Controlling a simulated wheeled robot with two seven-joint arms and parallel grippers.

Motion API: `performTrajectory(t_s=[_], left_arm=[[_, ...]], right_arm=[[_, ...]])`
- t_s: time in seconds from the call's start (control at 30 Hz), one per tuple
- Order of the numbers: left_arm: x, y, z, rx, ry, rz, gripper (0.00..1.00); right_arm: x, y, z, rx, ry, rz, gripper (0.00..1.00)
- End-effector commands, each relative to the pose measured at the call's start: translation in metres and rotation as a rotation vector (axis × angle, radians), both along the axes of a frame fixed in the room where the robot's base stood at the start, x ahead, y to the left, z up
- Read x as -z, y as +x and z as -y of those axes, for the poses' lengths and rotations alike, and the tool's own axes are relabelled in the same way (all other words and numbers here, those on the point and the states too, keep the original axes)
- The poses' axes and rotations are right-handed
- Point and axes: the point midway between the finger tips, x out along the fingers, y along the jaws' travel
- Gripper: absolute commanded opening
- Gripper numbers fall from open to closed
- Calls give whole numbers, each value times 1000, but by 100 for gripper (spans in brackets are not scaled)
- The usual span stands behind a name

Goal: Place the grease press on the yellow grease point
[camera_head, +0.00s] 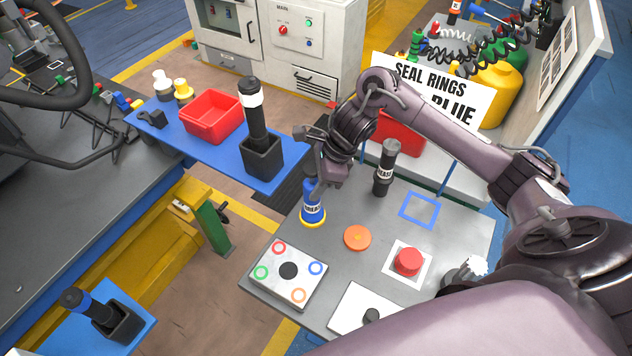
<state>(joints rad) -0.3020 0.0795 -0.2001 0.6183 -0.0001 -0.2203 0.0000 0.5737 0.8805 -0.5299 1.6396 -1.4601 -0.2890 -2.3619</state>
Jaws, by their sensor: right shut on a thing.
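My right gripper (326,172) reaches down over the left edge of the grey table and is shut on the top of a blue press (313,209) with a white label. The press stands roughly upright. A yellow ring (313,224) shows at its foot; I cannot tell whether this is part of the press or the grease point under it, nor whether there is a small gap. A dark grey cylinder (383,172) with a white lettered band stands to the right of the gripper. My left gripper is not in view.
The grey table (340,262) also holds an orange disc (357,237), a red button (408,262), a white plate with coloured rings (262,271) and a blue square outline (420,207). A blue shelf (205,151) with a red bin (212,118) and black holder (262,160) stands left.

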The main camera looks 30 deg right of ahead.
Motion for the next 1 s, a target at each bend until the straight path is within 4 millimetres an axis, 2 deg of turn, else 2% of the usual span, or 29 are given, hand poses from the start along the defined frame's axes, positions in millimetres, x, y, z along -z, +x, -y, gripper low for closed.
performTrajectory(t_s=[0.37, 0.4, 0.57, 0.87, 1.0], left_arm=[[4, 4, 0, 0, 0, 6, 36], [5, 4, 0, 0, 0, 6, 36], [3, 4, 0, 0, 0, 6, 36], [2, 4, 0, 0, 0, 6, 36], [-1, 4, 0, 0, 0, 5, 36]], right_arm=[[3, 1, 0, 0, 1, 4, 0], [4, 0, 0, -1, 0, 2, 38], [3, 0, 0, -1, 0, 2, 59], [1, 0, 0, 0, 1, 1, 59], [-9, 0, 3, -1, -1, 6, 59]])
